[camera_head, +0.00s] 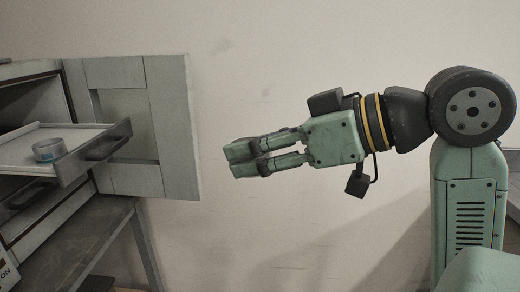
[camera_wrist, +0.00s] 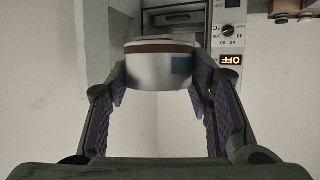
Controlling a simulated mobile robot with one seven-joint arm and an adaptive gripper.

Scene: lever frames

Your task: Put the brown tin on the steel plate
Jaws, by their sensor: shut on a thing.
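My gripper (camera_head: 242,160) is level in the head view, in the open air right of the cabinet door. In the wrist view, its two fingers (camera_wrist: 159,98) are shut on a round tin, the brown tin (camera_wrist: 148,72), one fingertip at each side. The tin is pale, with a brown band near its top edge and a teal patch on its right. I cannot pick out a steel plate in either view.
A pulled-out drawer (camera_head: 84,134) at the left holds a small round container (camera_head: 48,149) with a teal patch. An open grey door (camera_head: 178,125) stands between the drawer and my gripper. A control panel (camera_wrist: 229,45) shows in the wrist view. The space below my gripper is clear.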

